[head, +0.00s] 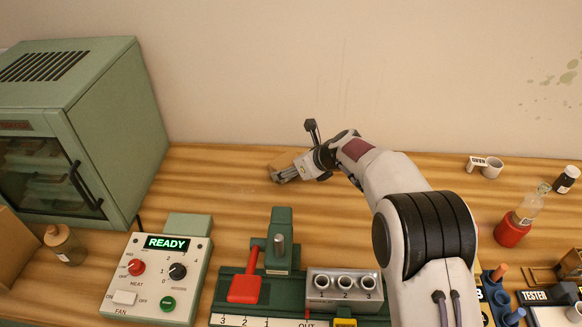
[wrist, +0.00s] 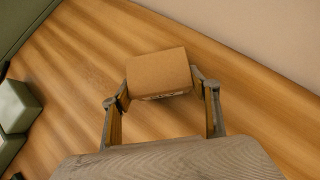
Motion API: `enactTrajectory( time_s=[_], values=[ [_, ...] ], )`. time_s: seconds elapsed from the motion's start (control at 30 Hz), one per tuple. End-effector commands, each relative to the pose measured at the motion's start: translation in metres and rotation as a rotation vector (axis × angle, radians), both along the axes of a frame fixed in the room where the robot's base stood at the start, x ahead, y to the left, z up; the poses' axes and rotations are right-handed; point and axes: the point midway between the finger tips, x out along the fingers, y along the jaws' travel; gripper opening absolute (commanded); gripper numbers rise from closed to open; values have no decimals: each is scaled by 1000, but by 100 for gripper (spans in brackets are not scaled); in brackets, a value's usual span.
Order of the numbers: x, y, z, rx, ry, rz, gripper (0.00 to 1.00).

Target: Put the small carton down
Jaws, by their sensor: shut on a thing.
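The small carton (wrist: 160,72) is a plain brown cardboard box with some dark print on its lower side in the wrist view. My gripper (wrist: 160,92) is shut on it, with one finger at each side of the box. In the head view my gripper (head: 284,175) is near the back of the wooden table, with the carton (head: 291,168) mostly hidden behind its fingers. I cannot tell whether the carton touches the table.
A green oven (head: 100,110) stands at the left, with a READY control box (head: 160,270) before it. A green fixture with a red lever (head: 245,287) and a numbered grey block (head: 343,287) are in front. The table around the gripper is clear.

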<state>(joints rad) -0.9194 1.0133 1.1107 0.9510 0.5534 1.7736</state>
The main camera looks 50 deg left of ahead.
Motion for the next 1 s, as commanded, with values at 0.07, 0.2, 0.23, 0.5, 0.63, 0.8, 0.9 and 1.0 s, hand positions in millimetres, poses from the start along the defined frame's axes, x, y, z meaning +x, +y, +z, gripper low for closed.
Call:
enactTrajectory(
  time_s=[0.07,0.2,0.23,0.5,0.63,0.8,0.9,1.0],
  values=[
    [0,0,-1,0,1,-1,36],
    [0,0,-3,0,1,-1,76],
    [0,0,-3,0,1,-1,77],
    [0,0,-3,0,0,0,77],
    [0,0,-1,0,0,0,77],
    [0,-3,3,-1,0,0,77],
    [1,-7,8,1,0,-1,77],
    [1,-12,13,0,0,-1,77]
  ],
)
